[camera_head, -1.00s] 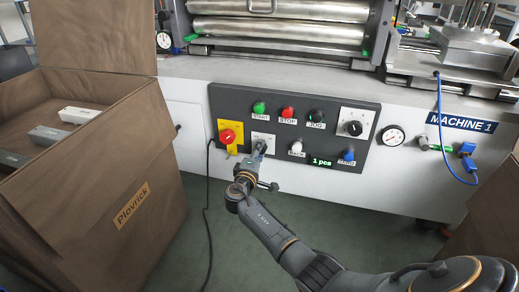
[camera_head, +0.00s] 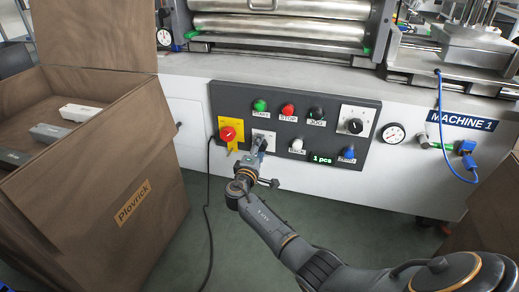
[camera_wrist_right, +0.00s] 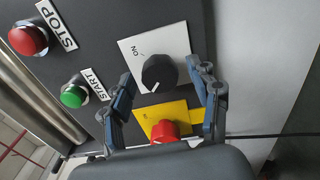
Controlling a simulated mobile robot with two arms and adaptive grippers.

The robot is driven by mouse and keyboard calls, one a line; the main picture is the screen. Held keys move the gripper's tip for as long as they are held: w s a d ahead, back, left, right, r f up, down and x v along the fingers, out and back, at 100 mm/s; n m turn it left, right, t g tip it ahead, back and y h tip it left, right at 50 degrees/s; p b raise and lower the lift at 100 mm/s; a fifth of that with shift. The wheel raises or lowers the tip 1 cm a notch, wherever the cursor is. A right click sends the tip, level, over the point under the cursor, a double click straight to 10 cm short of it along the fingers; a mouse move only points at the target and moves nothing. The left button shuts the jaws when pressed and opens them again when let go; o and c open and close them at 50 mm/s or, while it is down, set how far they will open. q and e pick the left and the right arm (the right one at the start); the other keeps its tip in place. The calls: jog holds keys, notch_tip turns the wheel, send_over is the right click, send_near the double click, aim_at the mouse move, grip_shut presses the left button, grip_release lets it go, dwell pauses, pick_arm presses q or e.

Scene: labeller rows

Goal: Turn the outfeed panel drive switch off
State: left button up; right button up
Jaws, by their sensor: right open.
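A black rotary knob (camera_wrist_right: 160,73) sits on a white plate marked ON in the right wrist view. In the head view that plate (camera_head: 264,136) is on the dark control panel (camera_head: 225,100), right of a red knob on yellow, and the black knob is largely hidden by my gripper. My right gripper (camera_head: 258,147) is at the plate. In the wrist view its open fingers (camera_wrist_right: 165,83) stand on either side of the black knob, with visible gaps and no clear grip. My left gripper is not in view.
A red knob (camera_head: 228,134) on a yellow plate is close beside. Green, red and black buttons and another rotary knob (camera_head: 354,126) are on the panel. A brown Plovrick box (camera_head: 130,205) stands at left. A black cable (camera_head: 208,215) hangs below the panel.

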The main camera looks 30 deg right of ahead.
jog(key=v, duration=1.2)
